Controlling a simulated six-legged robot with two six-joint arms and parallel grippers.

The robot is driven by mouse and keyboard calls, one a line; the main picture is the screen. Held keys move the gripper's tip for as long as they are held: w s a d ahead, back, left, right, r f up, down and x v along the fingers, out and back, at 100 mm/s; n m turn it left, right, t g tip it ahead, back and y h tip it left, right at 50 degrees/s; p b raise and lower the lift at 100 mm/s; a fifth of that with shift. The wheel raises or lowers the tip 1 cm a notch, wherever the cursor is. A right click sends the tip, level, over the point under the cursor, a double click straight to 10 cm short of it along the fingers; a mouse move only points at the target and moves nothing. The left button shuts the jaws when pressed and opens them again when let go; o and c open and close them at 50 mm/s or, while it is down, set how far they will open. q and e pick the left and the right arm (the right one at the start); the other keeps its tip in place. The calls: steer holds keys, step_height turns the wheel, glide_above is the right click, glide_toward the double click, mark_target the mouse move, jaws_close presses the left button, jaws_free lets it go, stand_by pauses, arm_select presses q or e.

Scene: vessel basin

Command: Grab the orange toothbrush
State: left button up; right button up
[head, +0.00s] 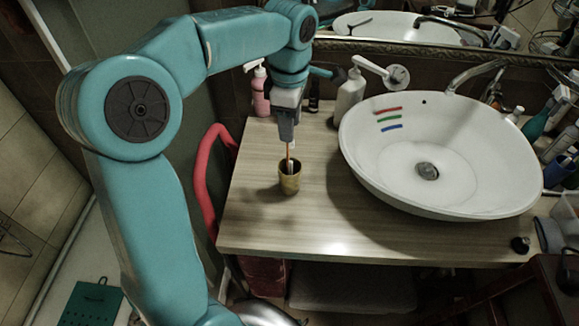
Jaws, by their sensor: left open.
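The orange toothbrush (288,152) stands upright in a brass-coloured cup (289,181) on the wooden counter, left of the basin. A pale thing, perhaps another brush, also shows in the cup's mouth. My left gripper (287,138) points down directly above the cup, with its fingertips at the top of the orange toothbrush. It is open; the brush's upper end is hidden at the fingers, and I cannot tell whether they touch it. My right gripper is not in view.
A white basin (440,165) with red, green and blue marks fills the counter's right side. A pink pump bottle (261,95) and a white dispenser (349,97) stand behind the gripper. The counter (260,225) is clear around the cup's front. A red curved rail (204,180) stands left of it.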

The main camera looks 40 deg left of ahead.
mark_target(290, 147)
arm_select(q)
steer(key=shift+s+d+f, duration=0.1)
steer(key=shift+d+f, duration=0.05)
steer(key=shift+f, duration=0.45)
steer(key=shift+s+d+f, duration=0.1)
steer(key=shift+f, duration=0.5)
steer(key=shift+a+f, duration=0.1)
steer(key=shift+f, duration=2.4)
jaws_close()
